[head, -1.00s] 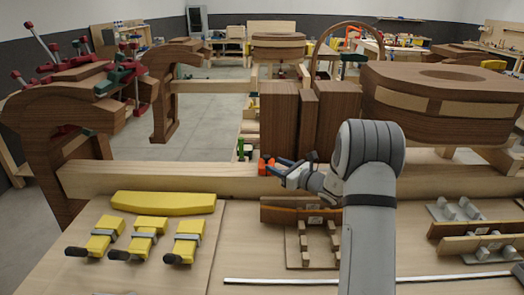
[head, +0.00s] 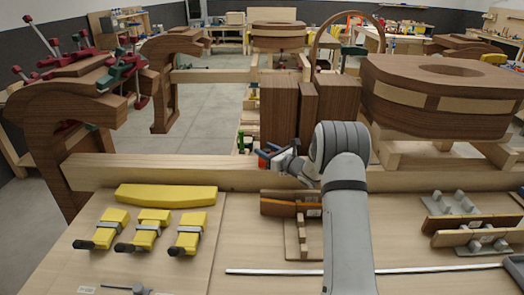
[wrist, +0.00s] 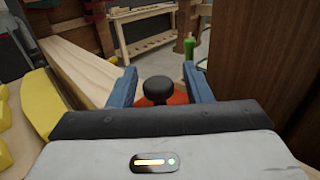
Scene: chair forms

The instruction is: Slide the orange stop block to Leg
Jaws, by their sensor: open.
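The orange stop block (head: 264,159) sits at the back edge of the long pale wooden rail (head: 170,172), beside dark brown wooden blocks (head: 278,110). In the wrist view, its orange top (wrist: 178,98) shows behind and around a black round knob (wrist: 158,88). My gripper (head: 271,153) is open at the block. Its two blue fingers (wrist: 157,84) stand on either side of the knob, with gaps between. The lower part of the block is hidden by my gripper. I cannot make out any "Leg" marking.
A yellow curved piece (head: 166,196) and several yellow clamps (head: 148,230) lie on the front bench board. The rail is clear to the left, toward a dark curved chair form (head: 75,140). A green-topped post (wrist: 189,47) stands beyond the block.

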